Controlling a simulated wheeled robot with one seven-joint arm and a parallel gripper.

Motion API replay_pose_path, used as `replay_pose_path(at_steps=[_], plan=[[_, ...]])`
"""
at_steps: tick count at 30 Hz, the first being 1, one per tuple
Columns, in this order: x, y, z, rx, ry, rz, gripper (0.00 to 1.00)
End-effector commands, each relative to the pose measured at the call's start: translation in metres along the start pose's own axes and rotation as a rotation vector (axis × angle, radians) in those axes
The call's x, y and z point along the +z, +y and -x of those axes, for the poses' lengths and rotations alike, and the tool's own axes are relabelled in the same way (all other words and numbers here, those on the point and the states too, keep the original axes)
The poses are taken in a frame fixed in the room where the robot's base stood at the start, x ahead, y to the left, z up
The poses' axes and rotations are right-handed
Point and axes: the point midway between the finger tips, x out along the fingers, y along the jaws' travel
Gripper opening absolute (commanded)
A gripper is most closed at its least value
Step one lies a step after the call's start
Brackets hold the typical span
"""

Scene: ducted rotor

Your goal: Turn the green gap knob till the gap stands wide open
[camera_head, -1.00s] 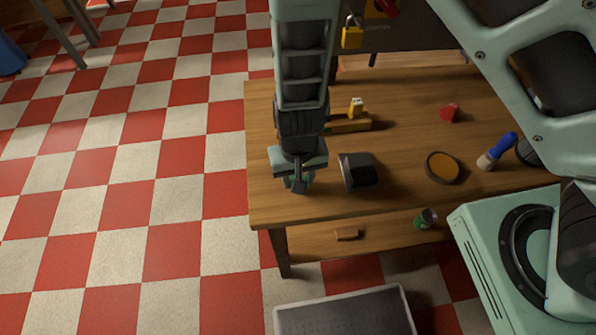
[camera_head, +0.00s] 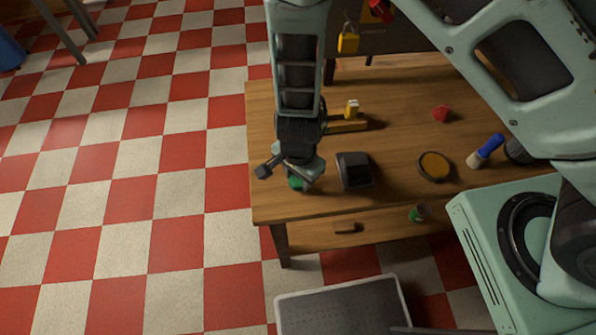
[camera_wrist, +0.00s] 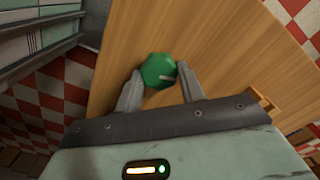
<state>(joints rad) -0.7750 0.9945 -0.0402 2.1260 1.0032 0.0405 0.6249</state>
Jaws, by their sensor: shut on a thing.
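The green knob (camera_wrist: 157,70) sits between the two grey fingers of my gripper (camera_wrist: 160,77) in the wrist view. The fingers are shut on its sides. A pale pointer line on the knob points to the right in that view. In the head view the knob (camera_head: 296,184) shows as a small green patch under my gripper (camera_head: 293,175), near the table's front left corner. A dark box-shaped housing (camera_head: 355,170) stands just right of my gripper. I cannot tell how wide any gap is.
On the wooden table (camera_head: 390,205) lie a wooden block with a yellow piece (camera_head: 348,122), a red piece (camera_head: 441,113), an amber disc (camera_head: 434,167) and a blue-handled brush (camera_head: 487,150). A small green item (camera_head: 418,213) is at the front edge. A yellow padlock (camera_head: 348,38) hangs behind.

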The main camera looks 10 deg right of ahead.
Motion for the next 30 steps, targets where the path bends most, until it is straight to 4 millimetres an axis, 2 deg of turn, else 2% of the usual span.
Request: replay_pose_path(at_steps=[12, 30], plan=[[-0.0007, -0.0006, 0.0019, -0.003, 0.001, -0.276, 0.16], [-0.0010, -0.0006, 0.0009, -0.004, 0.002, -0.358, 0.16]])
